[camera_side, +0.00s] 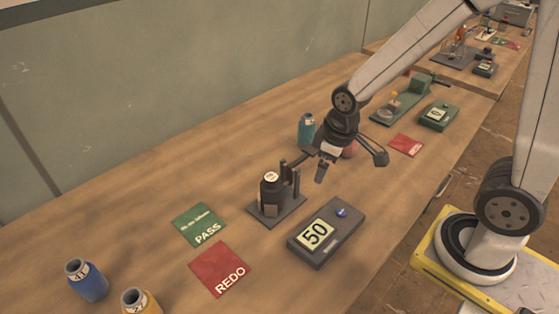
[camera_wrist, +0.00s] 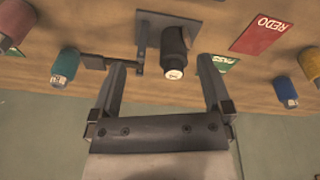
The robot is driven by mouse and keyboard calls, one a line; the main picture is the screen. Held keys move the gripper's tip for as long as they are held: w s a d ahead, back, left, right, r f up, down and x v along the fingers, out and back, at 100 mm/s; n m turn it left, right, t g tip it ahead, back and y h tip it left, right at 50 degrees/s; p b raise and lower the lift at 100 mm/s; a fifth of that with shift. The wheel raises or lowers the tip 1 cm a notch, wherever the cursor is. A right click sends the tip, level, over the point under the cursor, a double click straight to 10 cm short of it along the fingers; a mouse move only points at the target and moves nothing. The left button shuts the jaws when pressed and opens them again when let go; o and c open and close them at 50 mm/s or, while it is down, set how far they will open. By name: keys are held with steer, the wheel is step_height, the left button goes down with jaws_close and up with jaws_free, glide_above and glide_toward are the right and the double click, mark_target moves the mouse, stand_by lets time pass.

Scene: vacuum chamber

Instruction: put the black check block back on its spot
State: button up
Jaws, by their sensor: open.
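A black cylinder with a white round label on top, which I take for the check block (camera_side: 269,192), stands upright on the dark plate (camera_side: 263,217) of a gauge with a post beside it. It also shows in the wrist view (camera_wrist: 174,48). My gripper (camera_side: 304,170) is open and empty, up and to the right of the cylinder in the side view. In the wrist view the fingers (camera_wrist: 163,68) are spread wide, and the cylinder's labelled end shows between their tips. I cannot tell how far apart they are in depth. No separate marked spot for the block is clear.
A dark readout (camera_side: 327,233) showing 50 sits right of the gauge. A green PASS card (camera_side: 198,226) and a red REDO card (camera_side: 220,269) lie at left. Blue (camera_side: 86,280), yellow (camera_side: 140,301) and teal (camera_side: 307,129) bottles stand around. A green fixture (camera_side: 403,100) is farther back.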

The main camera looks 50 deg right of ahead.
mark_target(271, 186)
steer(key=w+a+f+n, duration=0.1)
steer(key=w+n, duration=0.2)
steer(key=n, duration=0.1)
steer(key=w+a+f+n+g, duration=0.1)
steer(key=w+a+n, duration=0.1)
steer(key=w+n, duration=0.2)
steer(key=w+a+f+n+g, duration=0.1)
steer(key=w+f+n, duration=0.1)
steer(key=w+n, duration=0.2)
steer(key=shift+w+a+n, duration=0.15)
steer(key=shift+w+n, duration=0.05)
steer(key=shift+n, duration=0.3)
steer(key=shift+w+a+f+n, duration=0.25)
steer(key=shift+w+n, duration=0.2)
steer(key=shift+n, duration=0.25)
steer(key=shift+f, duration=0.1)
steer(key=shift+f, duration=3.8)
steer(key=c, duration=1.3)
jaws_close()
steer(key=shift+d, duration=0.25)
